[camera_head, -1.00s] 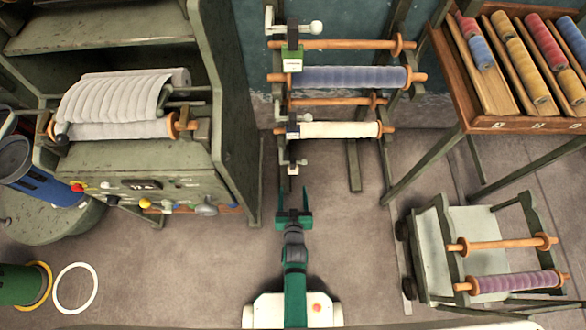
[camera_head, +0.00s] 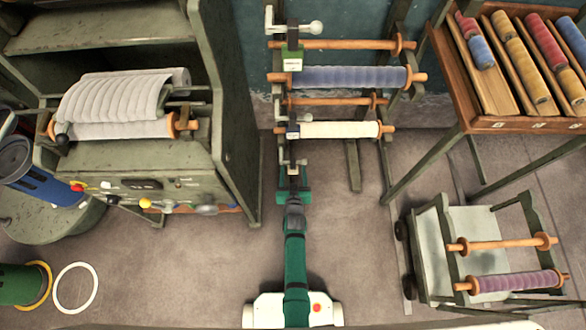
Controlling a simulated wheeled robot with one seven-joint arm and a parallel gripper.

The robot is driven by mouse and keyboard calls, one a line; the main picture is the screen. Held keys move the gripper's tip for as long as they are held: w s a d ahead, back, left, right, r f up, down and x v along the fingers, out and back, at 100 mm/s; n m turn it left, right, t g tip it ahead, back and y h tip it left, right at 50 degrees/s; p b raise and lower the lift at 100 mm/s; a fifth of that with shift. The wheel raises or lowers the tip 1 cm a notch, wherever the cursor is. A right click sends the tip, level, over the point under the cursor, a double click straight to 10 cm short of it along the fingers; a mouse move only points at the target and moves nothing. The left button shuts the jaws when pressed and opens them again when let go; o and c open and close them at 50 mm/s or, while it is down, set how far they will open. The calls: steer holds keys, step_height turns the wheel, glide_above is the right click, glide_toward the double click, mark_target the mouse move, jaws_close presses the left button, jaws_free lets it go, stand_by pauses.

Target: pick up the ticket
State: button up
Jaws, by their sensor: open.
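Small pale tags that look like tickets hang at the left side of the spool rack. One tag (camera_head: 292,66) hangs below a green clip by the blue roll. Another pale tag (camera_head: 293,133) is by the cream roll, and a small pale piece (camera_head: 293,169) shows lowest, at the front of the rack. I cannot tell which is the ticket meant. My gripper (camera_head: 293,178) is open, its green fingers reaching up on either side of the lowest piece. I see no contact with it.
The rack holds a blue roll (camera_head: 348,77) and a cream roll (camera_head: 340,129) on wooden rods. A grey-green machine cabinet (camera_head: 238,150) stands close on the left. A low trolley (camera_head: 433,255) stands at right. Floor between is mostly clear.

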steer(key=shift+x, duration=1.1)
steer(key=c, duration=1.1)
steer(key=shift+r, duration=0.15)
steer(key=shift+r, duration=0.5)
steer(key=s, duration=1.8)
steer(key=w+r, duration=0.3)
steer(key=w, duration=0.1)
steer(key=w+r, duration=0.4)
steer(key=w+a+r, duration=0.1)
steer(key=w+r, duration=0.2)
steer(key=w, duration=0.1)
steer(key=shift+w+r, duration=0.2)
steer(key=shift+w, duration=0.1)
